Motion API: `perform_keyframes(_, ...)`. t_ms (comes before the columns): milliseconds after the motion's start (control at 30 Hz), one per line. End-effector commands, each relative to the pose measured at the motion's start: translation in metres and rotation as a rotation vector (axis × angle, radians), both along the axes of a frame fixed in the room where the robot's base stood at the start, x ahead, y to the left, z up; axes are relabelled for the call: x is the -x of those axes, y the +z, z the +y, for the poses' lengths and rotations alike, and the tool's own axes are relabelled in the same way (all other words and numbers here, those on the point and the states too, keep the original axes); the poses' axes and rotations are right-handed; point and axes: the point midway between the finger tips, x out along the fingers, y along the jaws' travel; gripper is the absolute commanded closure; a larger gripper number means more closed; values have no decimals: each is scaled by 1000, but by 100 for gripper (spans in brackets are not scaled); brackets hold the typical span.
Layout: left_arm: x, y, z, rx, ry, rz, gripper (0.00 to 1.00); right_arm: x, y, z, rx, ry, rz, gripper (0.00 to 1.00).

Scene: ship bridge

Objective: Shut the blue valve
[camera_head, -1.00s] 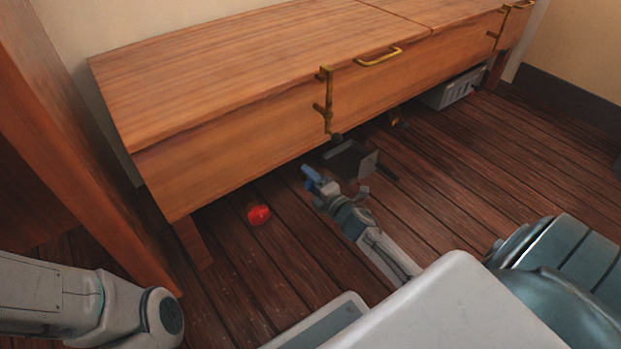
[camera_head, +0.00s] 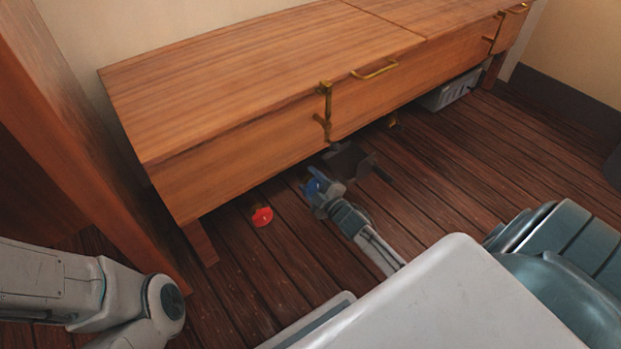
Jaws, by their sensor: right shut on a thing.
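The blue valve (camera_head: 312,188) shows as a small blue handle low under the front edge of the wooden bench. My right gripper (camera_head: 318,190) is at the valve and shut on it; the fingers partly hide the handle. How far the handle is turned cannot be told. A red valve handle (camera_head: 262,216) stands to the left, near the floor and apart from the gripper. My left arm comes in at the lower left, but its gripper is out of view.
The wooden bench (camera_head: 240,80) with brass handles and latches overhangs the valves. A dark box-like object (camera_head: 346,160) sits just behind and right of my right gripper. A grey vented box (camera_head: 450,92) is under the bench at the right. Plank floor (camera_head: 440,185) at the right is clear.

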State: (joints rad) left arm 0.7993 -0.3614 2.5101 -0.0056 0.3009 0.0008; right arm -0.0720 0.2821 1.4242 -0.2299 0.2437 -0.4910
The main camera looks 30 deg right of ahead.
Motion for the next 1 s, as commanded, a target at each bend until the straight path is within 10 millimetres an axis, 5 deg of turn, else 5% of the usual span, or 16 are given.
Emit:
perform_keyframes(567,0,4,0,1,1,-1,64,0,-1,-1,-30,0,4,70)
perform_keyframes(600,0,4,0,1,1,-1,64,0,-1,-1,-30,0,4,42)
perform_keyframes(667,0,4,0,1,1,-1,64,0,-1,-1,-29,0,4,30)
perform_keyframes(1000,0,6,0,1,1,-1,64,3,0,0,-29,1,3,28)
